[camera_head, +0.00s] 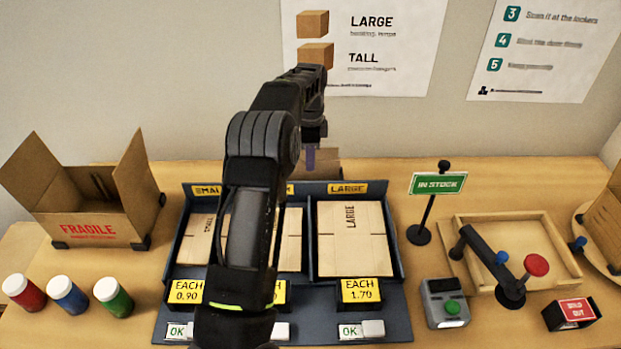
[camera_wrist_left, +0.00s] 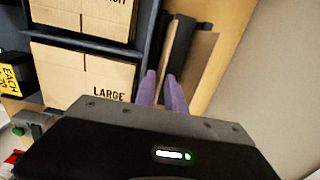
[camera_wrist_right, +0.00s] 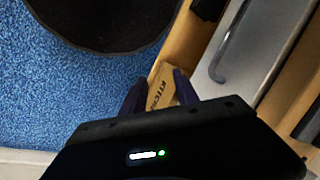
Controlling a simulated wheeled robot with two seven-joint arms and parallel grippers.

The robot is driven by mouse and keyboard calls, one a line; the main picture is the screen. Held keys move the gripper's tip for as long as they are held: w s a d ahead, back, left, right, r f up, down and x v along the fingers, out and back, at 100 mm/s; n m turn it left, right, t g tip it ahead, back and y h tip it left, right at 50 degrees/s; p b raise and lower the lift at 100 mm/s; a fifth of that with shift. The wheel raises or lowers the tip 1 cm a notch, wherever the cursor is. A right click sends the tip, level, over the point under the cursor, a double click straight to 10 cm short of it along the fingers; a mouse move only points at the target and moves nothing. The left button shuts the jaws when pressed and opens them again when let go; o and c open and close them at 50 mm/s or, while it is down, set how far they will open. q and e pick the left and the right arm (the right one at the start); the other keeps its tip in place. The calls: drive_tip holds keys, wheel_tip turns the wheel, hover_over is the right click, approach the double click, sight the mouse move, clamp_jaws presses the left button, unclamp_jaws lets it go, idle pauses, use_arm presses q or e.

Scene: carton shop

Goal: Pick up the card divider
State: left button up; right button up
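A plain brown card panel, apparently the card divider (camera_head: 326,161), stands upright behind the rack, partly hidden by my left arm. In the left wrist view the panel (camera_wrist_left: 203,67) stands against a dark upright holder (camera_wrist_left: 178,45). My left gripper (camera_head: 311,158) points down at the panel from above. In the left wrist view its purple fingers (camera_wrist_left: 161,82) are a little apart, with a narrow gap and nothing clearly between them.
The dark rack (camera_head: 398,300) holds flat cartons in front of the panel. An open FRAGILE box (camera_head: 90,212) stands left, with several capped bottles in front. A sign stand (camera_head: 419,234) and a wooden tray (camera_head: 567,257) stand right. The wall is close behind.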

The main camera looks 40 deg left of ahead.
sight(310, 173)
use_arm(q)
drive_tip(key=shift+f+p, duration=0.3)
drive_tip(key=shift+f, duration=0.25)
wheel_tip(310, 173, down, 4)
drive_tip(key=shift+f+p, duration=0.1)
drive_tip(key=shift+p, duration=0.45)
clamp_jaws()
wheel_tip(310, 173, up, 10)
drive_tip(key=shift+r+b, duration=0.1)
drive_tip(key=shift+b, duration=0.75)
idle(0.3)
